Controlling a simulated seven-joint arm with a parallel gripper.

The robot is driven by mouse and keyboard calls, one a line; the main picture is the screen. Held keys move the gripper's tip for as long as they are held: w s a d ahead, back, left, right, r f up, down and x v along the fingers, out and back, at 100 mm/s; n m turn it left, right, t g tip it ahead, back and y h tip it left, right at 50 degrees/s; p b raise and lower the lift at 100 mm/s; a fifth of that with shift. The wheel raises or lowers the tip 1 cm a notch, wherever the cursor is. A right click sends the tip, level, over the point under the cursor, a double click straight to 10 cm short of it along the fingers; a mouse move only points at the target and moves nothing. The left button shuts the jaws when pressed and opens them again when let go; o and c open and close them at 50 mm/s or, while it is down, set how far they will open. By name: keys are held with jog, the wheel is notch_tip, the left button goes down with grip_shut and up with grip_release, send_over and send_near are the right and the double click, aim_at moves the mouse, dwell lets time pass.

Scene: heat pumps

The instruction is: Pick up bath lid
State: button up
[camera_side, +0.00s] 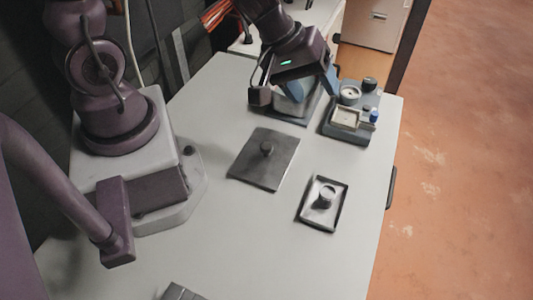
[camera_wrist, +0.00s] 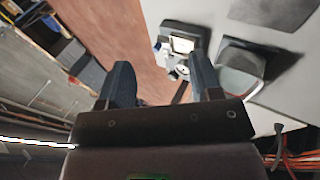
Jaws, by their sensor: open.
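A dark flat square plate with a small round knob, which looks like the bath lid (camera_side: 265,158), lies on the pale table. Its dark surface also shows at the top right of the wrist view (camera_wrist: 275,10). My gripper (camera_side: 308,88) is beyond the lid, toward the back of the table, above the dark-rimmed bath (camera_side: 297,118), and partly hides it. In the wrist view my gripper (camera_wrist: 162,82) has its two blue-grey fingers apart with nothing between them. The bath (camera_wrist: 240,65) shows there right of the fingers.
A blue-grey device (camera_side: 345,130) with a dial and a pale tray stands right of the bath, close to my gripper. A small dark tray holding a metal piece (camera_side: 323,203) lies at the front right. The table (camera_side: 270,240) is clear at the front middle.

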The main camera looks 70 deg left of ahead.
notch_tip(320, 180, down, 4)
jog(key=s+a+n+g+y, duration=0.2)
jog(key=n, duration=0.1)
jog(key=g+y, duration=0.2)
jog(key=g, duration=0.1)
send_near(266, 145)
notch_tip(266, 145, down, 5)
jog(key=shift+a+f, duration=0.1)
jog(key=shift+a, duration=0.1)
jog(key=shift+w+f, duration=0.15)
jog(key=shift+f, duration=0.55)
jog(key=shift+w+f, duration=0.15)
jog(key=shift+f, duration=0.5)
jog(key=shift+a+f, duration=0.25)
jog(key=shift+f, duration=0.45)
jog(key=shift+w+f+n, duration=0.1)
jog(key=shift+f+n, duration=0.2)
jog(key=shift+f, duration=0.25)
